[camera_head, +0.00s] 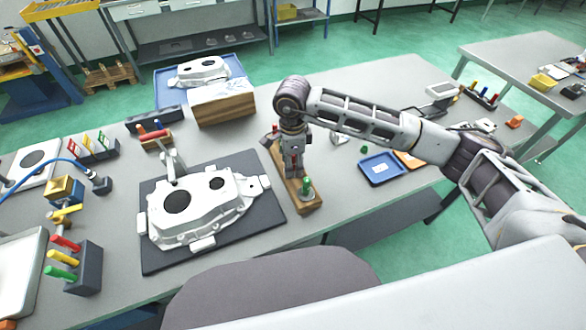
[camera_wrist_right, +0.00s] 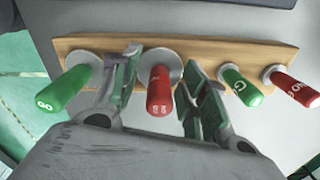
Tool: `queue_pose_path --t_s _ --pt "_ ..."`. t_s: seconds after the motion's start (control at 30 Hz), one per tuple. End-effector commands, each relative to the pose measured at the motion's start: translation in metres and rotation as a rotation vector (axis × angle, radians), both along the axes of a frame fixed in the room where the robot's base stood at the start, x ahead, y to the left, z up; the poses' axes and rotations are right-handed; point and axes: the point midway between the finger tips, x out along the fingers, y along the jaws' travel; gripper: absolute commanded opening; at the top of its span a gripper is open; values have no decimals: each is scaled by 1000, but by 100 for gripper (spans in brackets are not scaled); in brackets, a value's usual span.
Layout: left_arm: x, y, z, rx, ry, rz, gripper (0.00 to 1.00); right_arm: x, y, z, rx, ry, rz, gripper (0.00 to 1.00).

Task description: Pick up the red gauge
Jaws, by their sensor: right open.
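A wooden gauge rack (camera_head: 307,205) stands right of the white casting on the table. Its board also shows in the right wrist view (camera_wrist_right: 215,52). A red gauge (camera_wrist_right: 159,90) stands in it between the two fingers of my right gripper (camera_wrist_right: 161,70). The fingers are open, one on each side, with a gap visible at least on the right. In the head view my right gripper (camera_head: 293,168) points down over the rack and hides much of it. A second red gauge (camera_wrist_right: 295,88) stands at the rack's right end in the wrist view. My left gripper is not in view.
A green gauge marked GO (camera_wrist_right: 63,88) and a smaller green gauge (camera_wrist_right: 241,88) flank the fingers. A white casting (camera_head: 200,212) lies on a dark mat (camera_head: 160,262) to the left. A wooden block (camera_head: 222,108) stands behind; a blue tray (camera_head: 380,169) lies right.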

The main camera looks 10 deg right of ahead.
Motion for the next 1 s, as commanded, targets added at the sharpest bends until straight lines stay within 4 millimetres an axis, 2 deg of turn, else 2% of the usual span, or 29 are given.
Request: queue_pose_path --t_s 0.5,0.83,1.0 --pt "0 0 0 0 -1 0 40 0 0 -2 1 -1 1 43" --pt "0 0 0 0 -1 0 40 0 0 -2 1 -1 1 0" --pt "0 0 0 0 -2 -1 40 0 0 -1 1 -1 1 0"
